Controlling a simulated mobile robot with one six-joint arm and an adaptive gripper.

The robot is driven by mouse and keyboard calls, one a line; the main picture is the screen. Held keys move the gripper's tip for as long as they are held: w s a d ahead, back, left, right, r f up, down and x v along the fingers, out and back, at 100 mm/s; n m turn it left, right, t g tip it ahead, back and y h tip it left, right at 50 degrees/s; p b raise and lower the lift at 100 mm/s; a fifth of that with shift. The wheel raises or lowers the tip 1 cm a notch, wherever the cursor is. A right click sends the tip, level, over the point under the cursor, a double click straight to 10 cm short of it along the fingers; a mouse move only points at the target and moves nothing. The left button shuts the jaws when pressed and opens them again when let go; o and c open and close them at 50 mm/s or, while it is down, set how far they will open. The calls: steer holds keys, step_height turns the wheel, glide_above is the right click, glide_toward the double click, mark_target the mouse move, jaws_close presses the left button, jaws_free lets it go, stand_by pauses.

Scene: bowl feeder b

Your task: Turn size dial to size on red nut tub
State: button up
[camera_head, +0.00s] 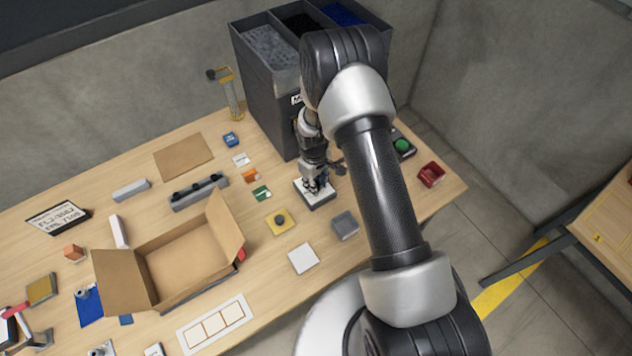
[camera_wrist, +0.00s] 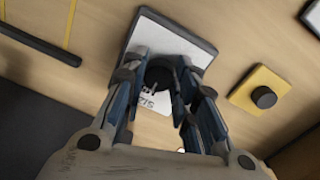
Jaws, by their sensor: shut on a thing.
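The size dial is a black knob (camera_wrist: 160,76) on a white-topped plate (camera_wrist: 188,46), in the wrist view's upper middle. My gripper (camera_wrist: 160,84) is shut on the knob, one finger on each side. Lettering shows on the plate just below the knob, partly covered by the fingers, and I cannot read the set size. In the head view the dial plate (camera_head: 323,198) lies on the table below my gripper (camera_head: 316,185), which hides the knob. A red tub (camera_head: 431,174) stands at the table's right end; its size marking is too small to read.
The dark feeder with several bins (camera_head: 262,95) stands behind my gripper. A green button box (camera_head: 402,146) is to its right. A yellow plate with a black knob (camera_head: 280,221), a grey block (camera_head: 345,225) and an open cardboard box (camera_head: 185,265) lie in front and left.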

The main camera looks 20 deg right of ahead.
steer(key=shift+m, duration=0.3)
steer(key=m+b, duration=0.3)
steer(key=shift+a+f, duration=0.1)
steer(key=m+b, duration=0.2)
steer(key=m, duration=0.3)
steer(key=m+b, duration=0.2)
steer(key=m, duration=0.2)
steer(key=shift+w+a+m+g, duration=0.1)
steer(key=shift+m+g, duration=0.2)
steer(key=shift+g, duration=0.1)
steer(key=m+b, duration=0.1)
steer(key=m, duration=0.3)
steer(key=shift+m, duration=0.3)
steer(key=o, duration=1)
steer(key=shift+o, duration=0.2)
